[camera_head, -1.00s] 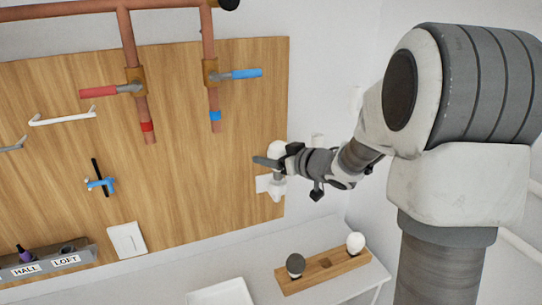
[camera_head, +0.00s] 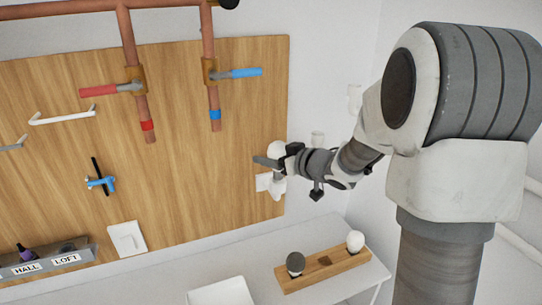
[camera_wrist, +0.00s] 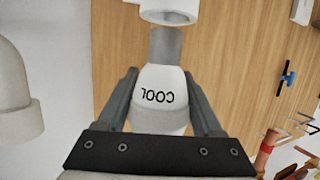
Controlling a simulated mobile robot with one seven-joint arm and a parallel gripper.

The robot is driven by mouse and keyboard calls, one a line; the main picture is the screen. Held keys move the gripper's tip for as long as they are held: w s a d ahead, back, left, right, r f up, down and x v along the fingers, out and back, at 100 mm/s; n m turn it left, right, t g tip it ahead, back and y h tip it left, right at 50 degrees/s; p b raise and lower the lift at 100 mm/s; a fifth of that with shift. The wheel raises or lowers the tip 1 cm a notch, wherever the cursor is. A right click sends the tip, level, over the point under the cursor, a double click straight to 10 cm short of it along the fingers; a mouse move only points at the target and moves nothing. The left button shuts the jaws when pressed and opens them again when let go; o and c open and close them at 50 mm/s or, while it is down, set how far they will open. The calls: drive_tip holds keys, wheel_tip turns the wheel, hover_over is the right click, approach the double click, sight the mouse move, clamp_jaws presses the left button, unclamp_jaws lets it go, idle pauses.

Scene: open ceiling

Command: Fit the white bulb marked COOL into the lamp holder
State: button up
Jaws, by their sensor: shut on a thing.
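My gripper (camera_wrist: 162,88) is shut on the white bulb marked COOL (camera_wrist: 156,112). In the wrist view a finger lies on each side of the glass, the lettering reads upside down, and the bulb's grey cap points up the picture. The white lamp holder (camera_wrist: 168,12) is just beyond the cap, roughly in line with it. In the head view my gripper (camera_head: 270,163) is at the board's right edge, beside a white fitting (camera_head: 264,182). The fingers partly hide the bulb there.
Below is a wooden rack (camera_head: 340,268) with a dark bulb (camera_head: 295,263), another white bulb (camera_head: 355,241) and an empty place between. White fittings (camera_head: 354,97) are on the wall at right. Red (camera_head: 105,90) and blue (camera_head: 245,73) valve handles are on the board.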

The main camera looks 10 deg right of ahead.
drive_tip(key=shift+f+b, duration=1.1)
drive_tip(key=shift+f, duration=0.55)
drive_tip(key=o, duration=1.4)
drive_tip(key=shift+s+d+r, duration=0.1)
drive_tip(key=v, duration=1.7)
drive_tip(key=shift+s, duration=0.1)
